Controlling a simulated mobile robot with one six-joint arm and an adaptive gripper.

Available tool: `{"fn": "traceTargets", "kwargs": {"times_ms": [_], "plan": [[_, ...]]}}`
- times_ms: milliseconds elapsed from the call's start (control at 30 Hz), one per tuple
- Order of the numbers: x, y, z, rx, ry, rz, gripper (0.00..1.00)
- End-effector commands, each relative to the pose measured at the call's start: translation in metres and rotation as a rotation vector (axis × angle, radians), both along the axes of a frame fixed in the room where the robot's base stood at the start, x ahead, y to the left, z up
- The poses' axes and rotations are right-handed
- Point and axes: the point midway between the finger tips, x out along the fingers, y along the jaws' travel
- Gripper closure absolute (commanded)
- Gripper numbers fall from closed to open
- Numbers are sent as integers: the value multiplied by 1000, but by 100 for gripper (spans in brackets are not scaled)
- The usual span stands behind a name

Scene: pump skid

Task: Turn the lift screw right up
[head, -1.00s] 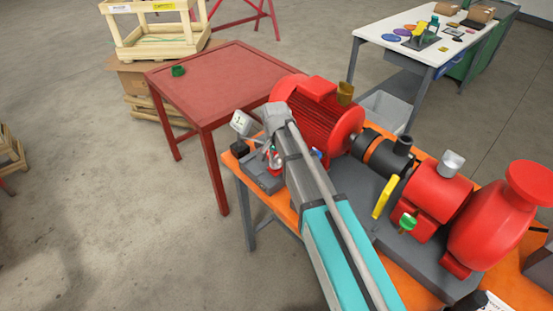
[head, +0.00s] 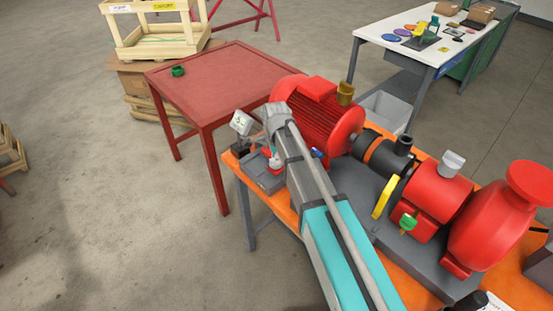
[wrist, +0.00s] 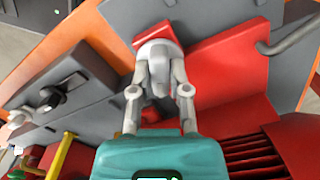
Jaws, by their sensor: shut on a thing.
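My gripper (wrist: 160,82) is shut at the left end of the pump skid in the wrist view. Its two grey fingers close around a pale grey rounded piece (wrist: 157,52), which I take to be the lift screw's head. A small red block shows just beyond it. The fingers hide most of the screw, so its height and thread cannot be read.
The motor and the red pump (head: 490,230) stand on a grey base over an orange bench. A small dial gauge (head: 241,123) stands left of my gripper.

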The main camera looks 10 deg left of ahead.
Motion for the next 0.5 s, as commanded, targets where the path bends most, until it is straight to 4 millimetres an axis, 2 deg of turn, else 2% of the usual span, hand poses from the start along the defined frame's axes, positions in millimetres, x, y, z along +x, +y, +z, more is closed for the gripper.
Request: {"fn": "traceTargets", "kwargs": {"times_ms": [200,500], "plan": [[-1,-2,0,-4,2,-71,100],[-2,-2,0,-5,3,-88,100]]}}
